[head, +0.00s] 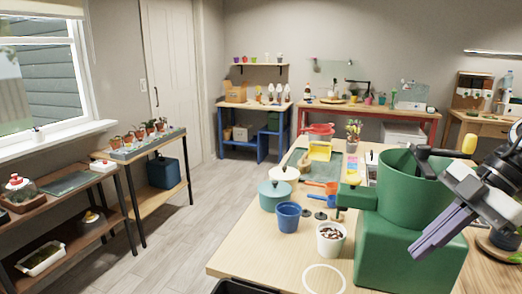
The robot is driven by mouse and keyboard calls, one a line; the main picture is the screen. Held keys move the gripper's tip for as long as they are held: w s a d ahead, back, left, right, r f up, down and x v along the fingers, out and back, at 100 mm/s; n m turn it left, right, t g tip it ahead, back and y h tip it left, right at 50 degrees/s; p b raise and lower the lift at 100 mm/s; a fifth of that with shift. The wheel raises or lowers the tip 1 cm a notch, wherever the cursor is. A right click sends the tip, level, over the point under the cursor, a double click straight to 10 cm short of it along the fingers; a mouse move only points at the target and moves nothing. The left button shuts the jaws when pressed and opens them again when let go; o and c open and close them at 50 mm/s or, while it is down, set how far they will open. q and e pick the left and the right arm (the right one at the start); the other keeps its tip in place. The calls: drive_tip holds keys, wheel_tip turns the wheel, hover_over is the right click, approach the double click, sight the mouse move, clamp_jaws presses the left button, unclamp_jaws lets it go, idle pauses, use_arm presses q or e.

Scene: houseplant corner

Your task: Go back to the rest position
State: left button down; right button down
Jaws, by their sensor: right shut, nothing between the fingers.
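My right gripper (437,232) comes in from the right edge in the head view. Its fingers are together with nothing between them, and they point down and to the left. It is in front of the right side of a large green machine (408,255) with a round green hopper (412,190). I cannot tell whether the fingers touch the machine. My left gripper is not in view.
A white ring (324,279) lies at the front. Open floor (180,240) lies left of the table.

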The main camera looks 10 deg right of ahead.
wheel_tip(320, 180, down, 27)
drive_tip(key=s+a+m+t+h, duration=0.1)
drive_tip(key=s+m+t, duration=0.1)
drive_tip(key=m+t, duration=0.95)
drive_tip(key=s+a+f+m+g+h, duration=0.1)
drive_tip(key=s+a+f+m+g, duration=0.1)
drive_tip(key=s+a+f, duration=0.4)
drive_tip(key=s+a+f+m+g+h, duration=0.2)
drive_tip(key=s+a+f+m+g, duration=0.1)
drive_tip(key=s+a+f, duration=0.4)
drive_tip(key=a+f, duration=0.2)
drive_tip(key=a, duration=0.2)
drive_tip(key=shift+s+a+f, duration=0.25)
drive_tip(key=shift+a, duration=0.15)
